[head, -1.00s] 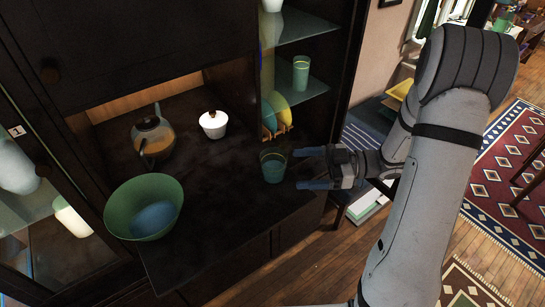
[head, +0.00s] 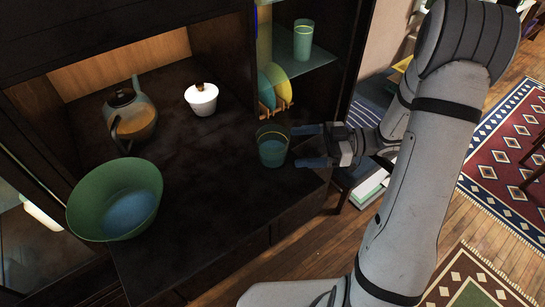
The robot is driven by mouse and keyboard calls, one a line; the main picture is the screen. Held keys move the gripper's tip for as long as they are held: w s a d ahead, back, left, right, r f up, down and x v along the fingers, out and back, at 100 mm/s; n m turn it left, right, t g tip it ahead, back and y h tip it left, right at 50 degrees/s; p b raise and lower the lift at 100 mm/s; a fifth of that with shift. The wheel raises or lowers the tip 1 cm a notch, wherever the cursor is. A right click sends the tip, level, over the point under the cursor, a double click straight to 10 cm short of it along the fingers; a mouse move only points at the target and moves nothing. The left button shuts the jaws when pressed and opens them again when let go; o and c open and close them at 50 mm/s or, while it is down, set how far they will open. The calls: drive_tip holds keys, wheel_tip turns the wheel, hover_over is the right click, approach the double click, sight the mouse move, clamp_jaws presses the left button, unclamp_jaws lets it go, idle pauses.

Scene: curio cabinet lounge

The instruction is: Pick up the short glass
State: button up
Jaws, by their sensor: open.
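A short green-tinted glass (head: 272,150) stands upright on the dark cabinet counter (head: 215,210), near its right end. My gripper (head: 304,146) comes in from the right with its two fingers apart and pointing left at the glass. The fingertips are just right of the glass's side. I cannot tell whether they touch it. Nothing is between the fingers. A second, taller-looking green glass (head: 303,42) stands on the glass shelf above and behind.
A large green bowl (head: 90,190) sits at the counter's front left. Plates in a rack (head: 275,85) stand behind the short glass. The counter's front middle is clear.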

sight(259, 151)
drive_tip(key=a, duration=0.2)
drive_tip(key=a+p, duration=0.1)
drive_tip(key=a, duration=0.2)
drive_tip(key=a+p, duration=0.1)
drive_tip(key=a, duration=0.1)
drive_tip(key=shift+s+a+f, duration=0.15)
drive_tip(key=shift+s+f, duration=0.15)
drive_tip(key=shift+a+f, duration=0.1)
drive_tip(key=shift+a, duration=0.2)
drive_tip(key=c, duration=1.2)
drive_tip(key=shift+c, duration=0.2)
